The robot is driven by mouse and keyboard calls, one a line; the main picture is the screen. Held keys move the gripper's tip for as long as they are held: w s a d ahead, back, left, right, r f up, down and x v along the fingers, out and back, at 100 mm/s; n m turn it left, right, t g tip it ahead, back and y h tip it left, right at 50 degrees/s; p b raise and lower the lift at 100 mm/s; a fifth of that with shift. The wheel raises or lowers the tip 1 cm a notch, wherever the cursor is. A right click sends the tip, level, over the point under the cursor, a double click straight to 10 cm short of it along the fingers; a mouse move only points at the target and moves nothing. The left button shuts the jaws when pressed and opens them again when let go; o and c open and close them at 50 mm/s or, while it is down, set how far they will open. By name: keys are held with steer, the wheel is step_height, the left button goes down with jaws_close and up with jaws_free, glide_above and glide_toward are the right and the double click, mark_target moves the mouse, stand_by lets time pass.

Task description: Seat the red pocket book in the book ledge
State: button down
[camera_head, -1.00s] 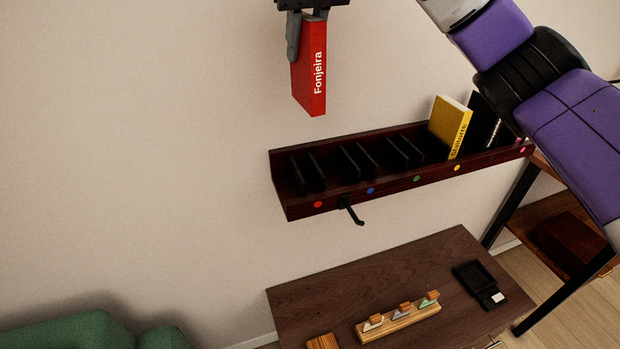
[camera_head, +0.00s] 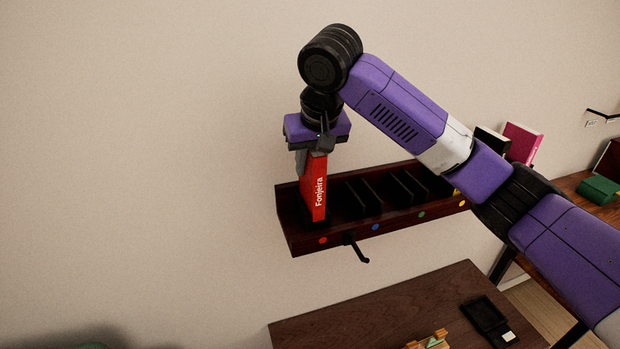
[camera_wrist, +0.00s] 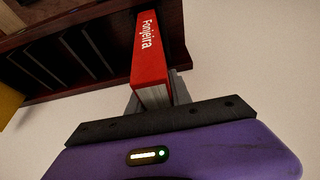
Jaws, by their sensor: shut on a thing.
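The red pocket book (camera_head: 316,190), lettered "Fonjeira" on its spine, stands upright at the left end of the dark wooden book ledge (camera_head: 290,240). Its lower end is down in the leftmost slot, above the red dot (camera_head: 323,240). Whether it touches the slot floor is hidden. My gripper (camera_head: 308,160) is shut on the book's upper end from above. In the wrist view the book (camera_wrist: 150,50) sits between the fingers (camera_wrist: 155,100), and its far end meets the ledge (camera_wrist: 95,15).
Empty slots with black dividers (camera_head: 375,197) lie to the right, above blue, green and yellow dots. A black book (camera_head: 492,142) and a pink book (camera_head: 523,143) stand farther right. A black lever (camera_head: 357,248) sticks out in front. A table (camera_head: 370,310) is below.

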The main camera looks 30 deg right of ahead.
mark_target(318, 154)
steer(key=shift+f, duration=2.05)
steer(key=c, duration=1.2)
jaws_free()
steer(key=shift+f, duration=0.15)
steer(key=shift+o, duration=0.2)
steer(key=v, duration=1.1)
steer(key=shift+w+d+b, duration=0.1)
steer(key=shift+b, duration=0.2)
steer(key=shift+s+r, duration=0.25)
steer(key=shift+r, duration=0.4)
